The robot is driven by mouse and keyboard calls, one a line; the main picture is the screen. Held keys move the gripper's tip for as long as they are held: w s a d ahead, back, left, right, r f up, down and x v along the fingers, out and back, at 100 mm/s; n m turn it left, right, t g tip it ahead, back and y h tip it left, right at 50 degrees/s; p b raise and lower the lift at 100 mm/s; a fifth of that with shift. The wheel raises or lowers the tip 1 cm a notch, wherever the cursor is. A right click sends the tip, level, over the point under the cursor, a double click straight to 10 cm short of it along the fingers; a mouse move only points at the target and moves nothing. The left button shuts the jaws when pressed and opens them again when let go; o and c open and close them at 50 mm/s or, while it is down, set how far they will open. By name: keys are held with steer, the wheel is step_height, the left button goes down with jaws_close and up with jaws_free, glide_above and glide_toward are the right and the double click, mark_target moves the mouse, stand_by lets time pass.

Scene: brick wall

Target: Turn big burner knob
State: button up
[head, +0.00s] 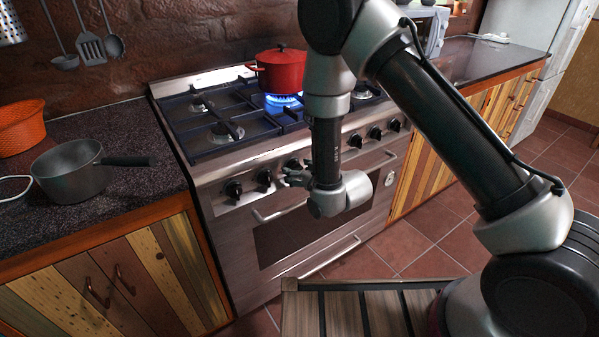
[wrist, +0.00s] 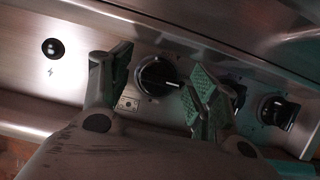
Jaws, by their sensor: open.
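The stove's front panel carries a row of black knobs. In the wrist view one black knob (wrist: 157,75) with a pale mark lies between the two green-padded fingertips of my gripper (wrist: 163,77). The fingers are open on either side of it; I cannot tell whether they touch it. In the head view my gripper (head: 293,179) is at the middle of the panel, close to a knob (head: 293,164) it partly hides. Two more knobs (head: 264,178) (head: 233,190) are to its left. I cannot tell which knob is for the big burner.
A red pot (head: 280,70) stands over a lit blue flame (head: 282,101) on the stove. In the wrist view a black button (wrist: 52,48) and another knob (wrist: 277,112) flank the gripper.

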steer(key=shift+c, duration=0.3)
steer(key=c, duration=1)
steer(key=shift+o, duration=0.2)
steer(key=shift+d+m+g+y, duration=0.1)
steer(key=shift+m+g+y, duration=0.8)
steer(key=shift+m, duration=1)
steer(key=shift+y, duration=0.4)
steer(key=o, duration=1)
